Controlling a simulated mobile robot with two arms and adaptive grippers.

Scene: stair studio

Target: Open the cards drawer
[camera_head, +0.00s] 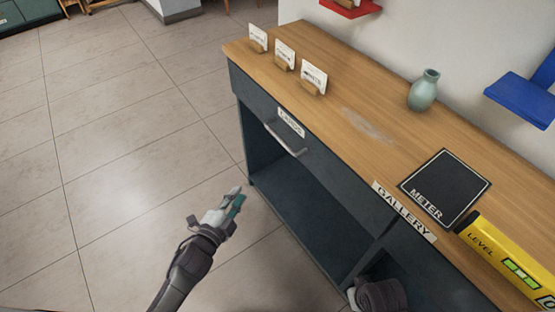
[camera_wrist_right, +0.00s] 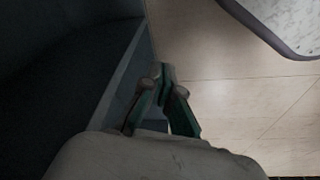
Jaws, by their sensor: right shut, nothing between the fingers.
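The cards drawer (camera_head: 258,110) is in the upper left of the dark cabinet in the head view. Its front looks flush with the cabinet, so it appears closed. It carries a white label (camera_head: 291,122) and a pale bar handle (camera_head: 285,145). My left gripper (camera_head: 238,198) hangs over the floor, in front of and apart from the handle; its jaw opening is not clear. In the right wrist view, my right gripper (camera_wrist_right: 160,75) is shut and empty, beside a dark panel edge (camera_wrist_right: 122,75). The handle does not show in that view.
The wooden top (camera_head: 345,90) holds several card stands, a green vase (camera_head: 424,90), a black METER board (camera_head: 446,188) and a yellow level (camera_head: 512,262). An open shelf space (camera_head: 310,205) lies under the drawer. The tiled floor (camera_head: 120,150) at left is clear.

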